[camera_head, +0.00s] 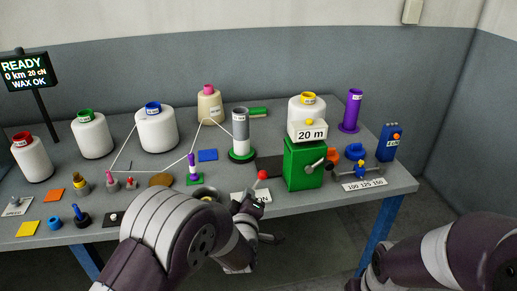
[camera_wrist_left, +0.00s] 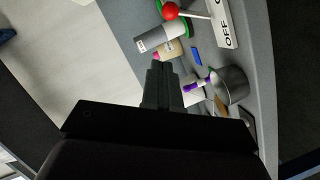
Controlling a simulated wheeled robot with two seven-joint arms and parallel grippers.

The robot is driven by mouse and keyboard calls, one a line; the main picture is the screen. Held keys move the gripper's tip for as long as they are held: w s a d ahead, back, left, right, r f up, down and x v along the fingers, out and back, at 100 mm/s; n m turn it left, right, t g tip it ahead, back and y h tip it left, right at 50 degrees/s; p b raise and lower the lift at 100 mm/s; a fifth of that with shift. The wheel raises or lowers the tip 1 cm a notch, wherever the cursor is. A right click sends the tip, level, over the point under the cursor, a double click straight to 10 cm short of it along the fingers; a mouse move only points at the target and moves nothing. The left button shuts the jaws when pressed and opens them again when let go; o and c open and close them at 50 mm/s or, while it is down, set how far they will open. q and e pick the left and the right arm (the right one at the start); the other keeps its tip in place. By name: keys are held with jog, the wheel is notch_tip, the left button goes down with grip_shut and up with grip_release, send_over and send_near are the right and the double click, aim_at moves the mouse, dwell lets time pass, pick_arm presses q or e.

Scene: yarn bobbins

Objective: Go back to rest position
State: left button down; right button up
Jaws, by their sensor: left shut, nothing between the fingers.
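My left gripper (camera_head: 250,203) is at the front edge of the table, close to the red-knobbed lever (camera_head: 263,175) and the white OFF label. It is shut and empty, and part of it is hidden by its own wrist. In the left wrist view its dark fingers (camera_wrist_left: 158,72) are together, with the grey cylinder (camera_wrist_left: 160,38) and the red knob (camera_wrist_left: 170,11) beyond them. My right arm shows at the lower right, in front of the table, and its gripper is not visible.
The grey table (camera_head: 330,204) holds white yarn cones, such as the blue-topped one (camera_head: 156,131). A green box machine (camera_head: 303,165) with a crank stands right of the left gripper. A READY display (camera_head: 25,72) stands at the left. Open floor shows at the right.

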pick_arm(q)
jog(key=s+d+f+m+g+h, duration=0.1)
jog(key=s+f+m+g+h, duration=0.1)
jog(key=s+f+m+g, duration=0.55)
jog(key=s+a+r+m+g+y+p, duration=0.1)
jog(key=s+a+r+m+g+p, duration=0.1)
jog(key=s+a, duration=0.4)
jog(key=s+a+r+m+g+p, duration=0.2)
jog(key=s+a+r+g+p, duration=0.2)
jog(key=s, duration=0.8)
notch_tip(320, 180, up, 3)
jog(key=shift+s+a+r+g+y, duration=0.15)
jog(key=shift+s+a+g+y, duration=0.3)
jog(key=shift+a, duration=0.55)
jog(key=shift+w, duration=0.1)
